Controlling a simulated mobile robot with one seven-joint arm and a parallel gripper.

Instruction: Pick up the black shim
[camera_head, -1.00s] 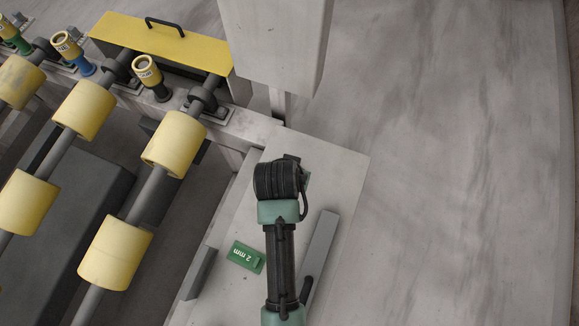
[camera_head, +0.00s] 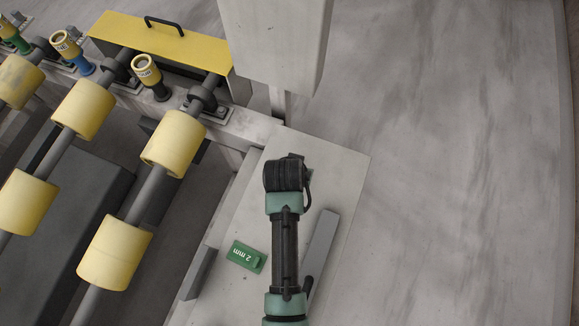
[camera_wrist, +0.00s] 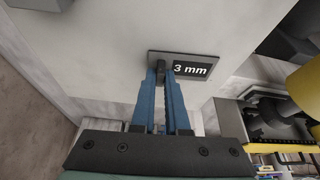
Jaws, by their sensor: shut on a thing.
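The black shim (camera_wrist: 192,69) is a dark flat plate marked "3 mm", with a small upright tab at its left part in the wrist view. My gripper (camera_wrist: 162,72) has its blue fingers closed on that tab. The shim is over or on the pale slab; I cannot tell whether it touches it. In the head view my arm's wrist hides the gripper and most or all of the shim. A green shim (camera_head: 246,257) marked "2 mm" lies flat on the slab, left of my arm.
The pale slab (camera_head: 345,175) also bears a long grey bar (camera_head: 320,245) right of my arm and a dark block (camera_head: 198,274) at its left edge. Yellow rollers (camera_head: 172,143) on shafts stand to the left.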

